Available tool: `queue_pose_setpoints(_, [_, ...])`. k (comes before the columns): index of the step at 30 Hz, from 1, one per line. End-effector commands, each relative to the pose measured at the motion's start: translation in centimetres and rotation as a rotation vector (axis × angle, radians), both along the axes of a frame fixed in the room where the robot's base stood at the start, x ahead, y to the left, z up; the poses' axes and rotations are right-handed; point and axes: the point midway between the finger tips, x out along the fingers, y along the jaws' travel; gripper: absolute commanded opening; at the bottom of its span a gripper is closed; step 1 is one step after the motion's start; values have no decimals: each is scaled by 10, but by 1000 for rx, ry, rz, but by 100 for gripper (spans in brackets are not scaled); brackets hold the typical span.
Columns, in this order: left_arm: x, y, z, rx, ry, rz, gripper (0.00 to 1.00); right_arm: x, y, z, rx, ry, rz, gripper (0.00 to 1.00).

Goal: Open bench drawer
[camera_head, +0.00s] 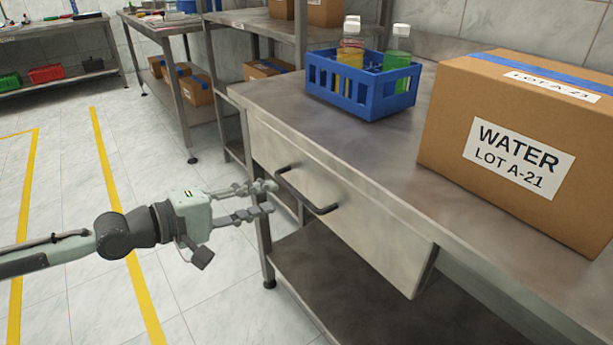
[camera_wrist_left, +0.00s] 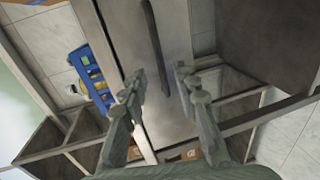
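The bench drawer (camera_head: 350,225) has a grey metal front under the bench top and looks closed. Its dark bar handle (camera_head: 308,193) sticks out from the front. My left gripper (camera_head: 271,197) is open, its two fingers apart and pointing at the handle's left part in the head view. In the left wrist view, the handle (camera_wrist_left: 156,45) runs between and beyond the open fingertips (camera_wrist_left: 159,75). Nothing is gripped, and I cannot tell whether a finger touches the handle. My right gripper is not in view.
On the bench top (camera_head: 375,150) stand a blue crate (camera_head: 362,98) with bottles and a cardboard WATER box (camera_head: 530,145). A lower shelf (camera_head: 320,285) lies below the drawer. The tiled floor in front is clear, with yellow lines (camera_head: 128,225).

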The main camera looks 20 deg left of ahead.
Motion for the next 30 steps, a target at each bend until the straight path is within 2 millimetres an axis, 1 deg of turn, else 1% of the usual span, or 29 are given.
queue_pose_setpoints(5, [11, -6, -1, -8, -3, 5, 30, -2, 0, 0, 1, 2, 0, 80])
queue_pose_setpoints(14, [42, -33, -9, -6, -4, 0, 30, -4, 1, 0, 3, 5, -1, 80])
queue_pose_setpoints(18, [55, -42, -14, -3, -1, 1, 30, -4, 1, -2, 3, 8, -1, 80])
queue_pose_setpoints(23, [60, -46, -16, -1, 0, 1, 30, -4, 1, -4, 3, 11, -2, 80])
queue_pose_setpoints(29, [60, -46, -16, 0, 0, 0, 30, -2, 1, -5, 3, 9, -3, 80])
queue_pose_setpoints(30, [60, -46, -16, 0, 0, 0, 29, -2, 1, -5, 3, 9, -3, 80])
